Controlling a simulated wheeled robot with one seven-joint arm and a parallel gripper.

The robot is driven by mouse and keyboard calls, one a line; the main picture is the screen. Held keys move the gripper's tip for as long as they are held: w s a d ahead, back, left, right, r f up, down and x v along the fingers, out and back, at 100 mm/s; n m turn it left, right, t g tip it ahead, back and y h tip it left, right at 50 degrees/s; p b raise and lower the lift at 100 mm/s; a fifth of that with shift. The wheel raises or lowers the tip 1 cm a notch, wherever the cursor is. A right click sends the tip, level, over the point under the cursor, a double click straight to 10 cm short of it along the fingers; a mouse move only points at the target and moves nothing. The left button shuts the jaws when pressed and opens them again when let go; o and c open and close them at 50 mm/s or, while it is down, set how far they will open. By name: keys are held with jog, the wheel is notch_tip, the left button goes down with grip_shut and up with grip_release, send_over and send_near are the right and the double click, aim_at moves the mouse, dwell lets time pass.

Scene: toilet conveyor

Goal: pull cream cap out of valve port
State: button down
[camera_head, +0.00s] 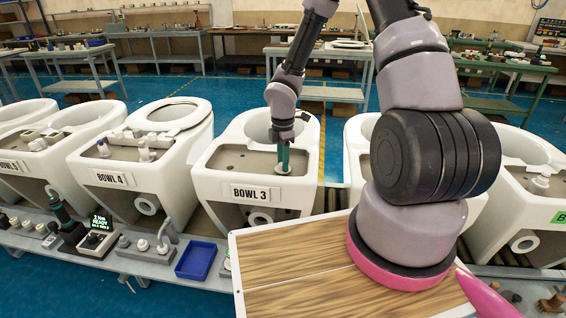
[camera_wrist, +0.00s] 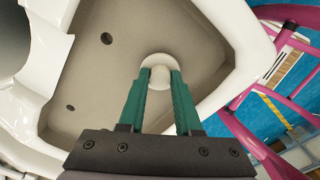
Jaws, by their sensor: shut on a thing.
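The cream cap (camera_wrist: 160,74) shows in the wrist view between the tips of my gripper (camera_wrist: 160,84), at the narrow end of the grey deck of the bowl. My gripper's two green fingers are shut on the cap from either side. A pale round rim around the cap touches or nearly touches the deck; I cannot tell whether the cap sits in the port. The valve port itself is hidden under the cap. In the head view my gripper (camera_head: 284,160) points down onto the deck of the white toilet marked BOWL 3 (camera_head: 224,192).
BOWL 4 (camera_head: 180,182) stands left, with valve parts on its deck. Another white bowl (camera_head: 520,215) stands right. A wood-topped surface (camera_head: 300,262) lies in front. A blue tray (camera_head: 196,260) and several fittings sit on the front ledge. Two dark holes mark the deck in the wrist view.

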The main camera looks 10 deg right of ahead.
jog(key=shift+r, duration=0.15)
dwell(0.3)
jog(key=shift+r, duration=1.5)
